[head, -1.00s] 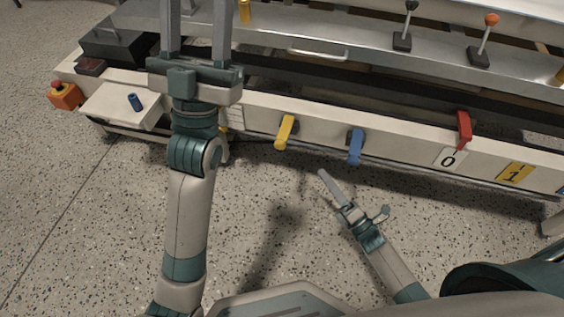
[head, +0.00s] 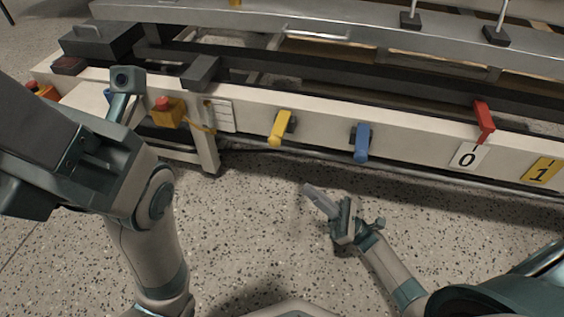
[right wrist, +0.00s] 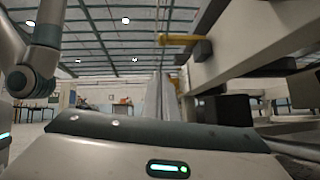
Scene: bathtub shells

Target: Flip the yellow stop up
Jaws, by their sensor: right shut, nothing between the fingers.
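The yellow stop (head: 280,128) is a small lever on the front of the pale machine beam, its end hanging down towards me. In the right wrist view the yellow stop (right wrist: 178,39) sticks out sideways from its dark mount, above the fingers. My right gripper (head: 309,189) is shut and empty, below and slightly right of the stop, apart from it, over the floor. Its fingers (right wrist: 162,96) also show in the right wrist view. My left gripper (head: 45,150) is large and cut by the left edge in the head view; its finger opening is unclear.
A blue stop (head: 362,142) hangs right of the yellow one. A raised red stop (head: 484,121) is farther right, above the 0 label (head: 467,155) and beside the 1 label (head: 541,173). An orange box with a red button (head: 168,110) sits left. Floor below the beam is clear.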

